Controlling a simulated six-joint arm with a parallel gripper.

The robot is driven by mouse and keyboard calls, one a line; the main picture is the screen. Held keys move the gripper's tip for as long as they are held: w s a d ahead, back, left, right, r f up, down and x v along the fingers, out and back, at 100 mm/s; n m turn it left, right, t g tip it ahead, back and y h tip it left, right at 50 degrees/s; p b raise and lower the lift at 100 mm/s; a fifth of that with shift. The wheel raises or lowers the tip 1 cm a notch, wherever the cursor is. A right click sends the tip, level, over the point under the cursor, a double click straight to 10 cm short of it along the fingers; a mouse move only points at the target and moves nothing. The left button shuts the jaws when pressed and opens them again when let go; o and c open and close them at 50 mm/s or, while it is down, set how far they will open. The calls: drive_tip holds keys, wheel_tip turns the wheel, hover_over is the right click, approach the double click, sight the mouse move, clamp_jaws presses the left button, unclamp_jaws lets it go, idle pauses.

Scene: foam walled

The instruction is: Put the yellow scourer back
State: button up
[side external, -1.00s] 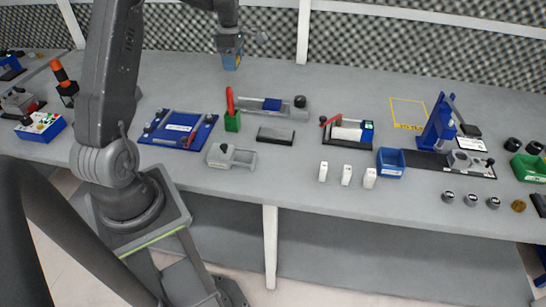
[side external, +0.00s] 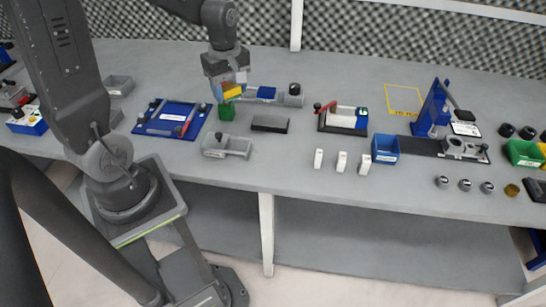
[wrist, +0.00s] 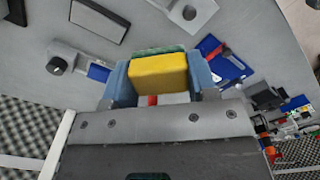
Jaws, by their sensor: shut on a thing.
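The yellow scourer (side external: 233,91) is between the fingers of my gripper (side external: 227,88), which is shut on it. In the wrist view the scourer (wrist: 160,75) is a plain yellow block, with a blue-grey finger pressed on each side. My gripper is low over the back left of the bench, just above a green block (side external: 226,112). A green strip shows along the scourer's edge in the wrist view; I cannot tell whether it is that block. A yellow outlined rectangle with a label (side external: 403,99) is on the bench to the right, empty.
A blue tray (side external: 170,118) is left of my gripper, a grey fixture (side external: 227,146) in front. A dark block (side external: 270,123), a red-handled fixture (side external: 343,119), a blue bin (side external: 385,148) and a tall blue press (side external: 432,110) stand rightward. Bench around the yellow outline is mostly clear.

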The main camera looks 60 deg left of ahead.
wheel_tip(320, 180, down, 5)
hover_over(273, 158)
wheel_tip(273, 158, down, 7)
drive_tip(key=shift+f, duration=2)
drive_tip(key=shift+f, duration=0.1)
drive_tip(key=o, duration=1)
drive_tip(key=shift+c, duration=0.2)
